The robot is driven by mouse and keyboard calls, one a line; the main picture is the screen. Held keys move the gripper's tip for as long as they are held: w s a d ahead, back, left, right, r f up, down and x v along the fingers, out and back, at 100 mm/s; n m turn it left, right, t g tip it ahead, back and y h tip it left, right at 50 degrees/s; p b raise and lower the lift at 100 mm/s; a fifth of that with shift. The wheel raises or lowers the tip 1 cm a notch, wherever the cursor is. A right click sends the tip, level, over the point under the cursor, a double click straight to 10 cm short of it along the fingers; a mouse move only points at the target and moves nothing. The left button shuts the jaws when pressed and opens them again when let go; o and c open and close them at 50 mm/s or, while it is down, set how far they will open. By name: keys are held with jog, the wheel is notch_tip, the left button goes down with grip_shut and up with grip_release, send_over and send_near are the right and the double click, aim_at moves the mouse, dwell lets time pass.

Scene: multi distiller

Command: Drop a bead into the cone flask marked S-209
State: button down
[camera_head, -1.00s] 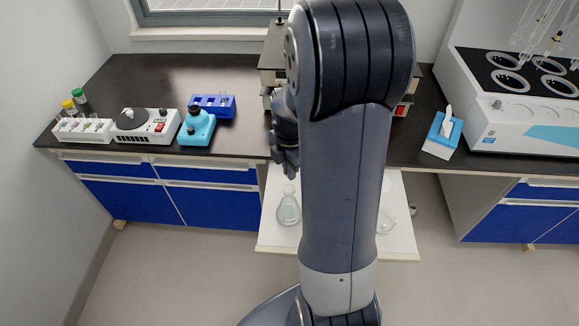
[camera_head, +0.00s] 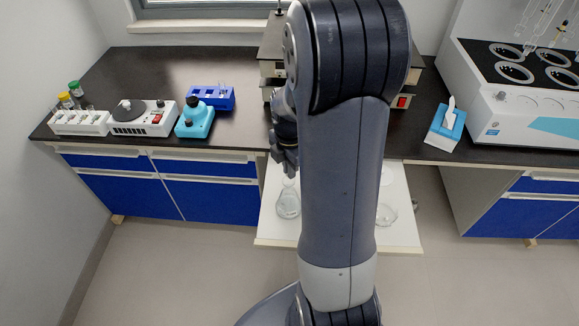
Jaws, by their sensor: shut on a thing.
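A clear cone flask (camera_head: 288,203) stands upright on the white pull-out board, left of my arm. Any mark on it is too small to read. A second clear glass vessel (camera_head: 386,214) stands on the board to the right of my arm, partly hidden by it. My gripper (camera_head: 288,168) points down just above the neck of the left flask. My arm covers part of the gripper. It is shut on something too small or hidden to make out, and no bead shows. Whether the gripper touches the flask cannot be told.
The white board (camera_head: 272,232) juts out below the dark bench. A blue rack (camera_head: 212,98), a teal device (camera_head: 196,120), a white stirrer (camera_head: 143,118) and a vial rack (camera_head: 80,123) stand left. A tissue box (camera_head: 445,128) and a white water bath (camera_head: 520,120) stand right.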

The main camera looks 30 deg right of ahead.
jog(key=shift+d, duration=0.1)
jog(key=c, duration=1.5)
grip_release()
jog(key=shift+o, duration=0.2)
jog(key=shift+r, duration=0.1)
notch_tip(320, 180, up, 11)
jog(key=shift+f+b, duration=0.2)
jog(key=shift+b, duration=0.1)
jog(key=shift+f, duration=0.1)
